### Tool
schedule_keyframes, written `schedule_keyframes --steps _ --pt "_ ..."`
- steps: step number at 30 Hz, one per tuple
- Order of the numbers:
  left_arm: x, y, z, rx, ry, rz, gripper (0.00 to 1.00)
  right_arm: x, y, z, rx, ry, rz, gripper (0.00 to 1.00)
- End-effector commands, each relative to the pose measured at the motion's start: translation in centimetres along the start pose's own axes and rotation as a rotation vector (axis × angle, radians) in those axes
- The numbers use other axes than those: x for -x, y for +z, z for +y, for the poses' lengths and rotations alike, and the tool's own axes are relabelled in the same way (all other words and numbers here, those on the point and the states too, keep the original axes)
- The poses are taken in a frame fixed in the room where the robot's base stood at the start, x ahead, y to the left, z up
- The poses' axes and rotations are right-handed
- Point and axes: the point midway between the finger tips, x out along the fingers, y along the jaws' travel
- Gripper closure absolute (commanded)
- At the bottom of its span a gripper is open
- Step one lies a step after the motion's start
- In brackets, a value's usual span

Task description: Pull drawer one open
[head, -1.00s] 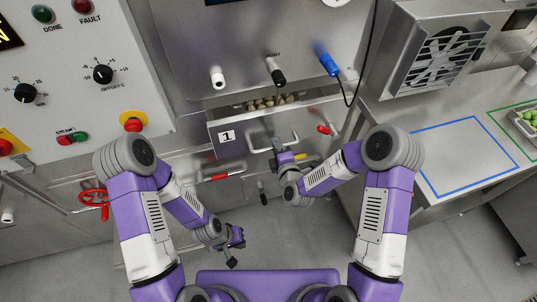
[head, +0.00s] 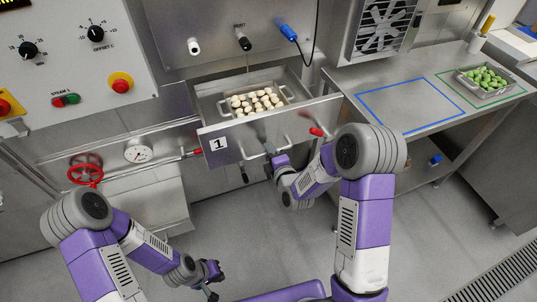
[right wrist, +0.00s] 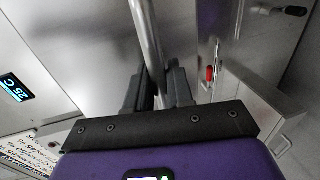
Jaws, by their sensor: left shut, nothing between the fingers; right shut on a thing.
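Drawer one (head: 240,144), a steel drawer with a "1" label on its front, stands well open. Inside it is a wire-handled tray (head: 226,112) with rows of pale filled pasta. My right gripper (head: 271,157) is at the drawer's bar handle (head: 258,153). In the right wrist view its dark fingers (right wrist: 158,90) are shut on the steel handle bar (right wrist: 148,45), one on either side. My left gripper (head: 212,283) is shut and empty, low over the floor, away from the drawer.
A steel table (head: 400,85) at the right has blue and green outlined areas. A tray of green pieces (head: 484,82) sits in the green one. A red valve wheel (head: 86,170) and a gauge (head: 138,151) are left of the drawer. The floor in front is clear.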

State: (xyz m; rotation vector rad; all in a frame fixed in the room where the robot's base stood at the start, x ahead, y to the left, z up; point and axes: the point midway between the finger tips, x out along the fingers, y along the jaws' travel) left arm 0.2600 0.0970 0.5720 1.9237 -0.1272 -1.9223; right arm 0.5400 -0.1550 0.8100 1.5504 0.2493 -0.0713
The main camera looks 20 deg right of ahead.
Motion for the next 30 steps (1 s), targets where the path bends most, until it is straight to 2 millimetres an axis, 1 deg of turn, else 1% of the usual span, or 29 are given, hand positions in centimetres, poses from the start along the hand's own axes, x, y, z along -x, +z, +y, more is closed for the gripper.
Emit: schedule_keyframes --steps 15,16,18,19,26,30 --pt "-0.16 -0.03 -0.07 0.000 0.000 0.000 1.00 -0.01 0.06 0.14 0.001 0.003 0.000 1.00" --pt "-0.16 -0.03 -0.07 0.000 0.000 0.000 1.00 -0.02 0.06 0.14 0.001 0.003 0.000 0.74" --pt "-0.16 -0.02 -0.07 0.000 0.000 0.000 1.00 -0.02 0.06 0.13 0.001 0.003 0.000 0.63" --pt "-0.16 -0.03 -0.07 0.000 0.000 0.000 1.00 -0.02 0.06 0.13 0.001 0.003 0.000 0.60" --pt "-0.16 -0.02 -0.07 0.000 0.000 0.000 1.00 0.00 0.06 0.08 0.001 0.002 0.000 0.60" --pt "0.00 -0.01 -0.01 0.000 0.000 0.000 1.00 0.73 0.06 0.10 0.001 0.000 0.000 0.60"
